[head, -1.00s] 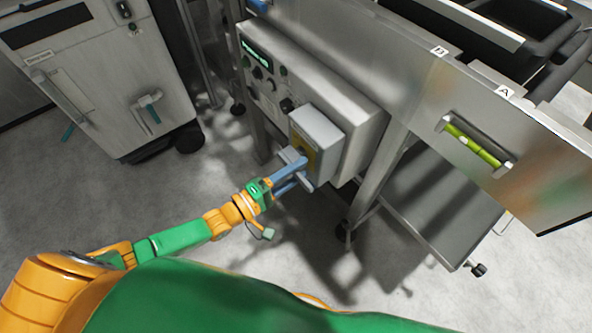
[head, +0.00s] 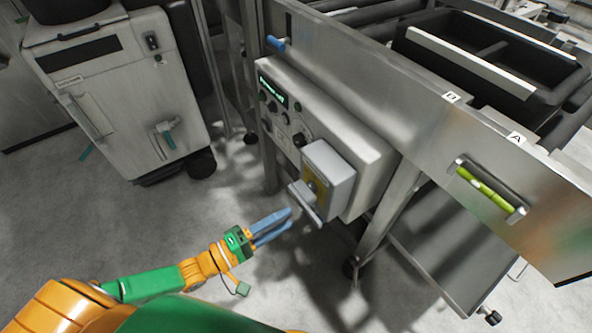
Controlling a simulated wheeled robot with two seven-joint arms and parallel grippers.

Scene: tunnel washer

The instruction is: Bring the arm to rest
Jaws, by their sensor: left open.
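My left arm comes in from the lower left, and its gripper (head: 289,219) has two blue fingers, a little apart and empty. It is in the air just left of and below a grey switch box (head: 330,166) with a yellow plate and a grey handle (head: 305,203). A small gap shows between the fingertips and the handle. The box sits on the front of a steel control panel (head: 345,130) with knobs and a lit green display (head: 272,92), whose text seems to read power off. My right gripper is not in view.
The steel washer frame (head: 400,97), with labels B and A and a green-yellow level (head: 486,189), fills the right. A grey wheeled cabinet (head: 120,100) stands at the upper left. Bare floor (head: 60,220) lies around my left arm. Frame legs stand beneath the panel.

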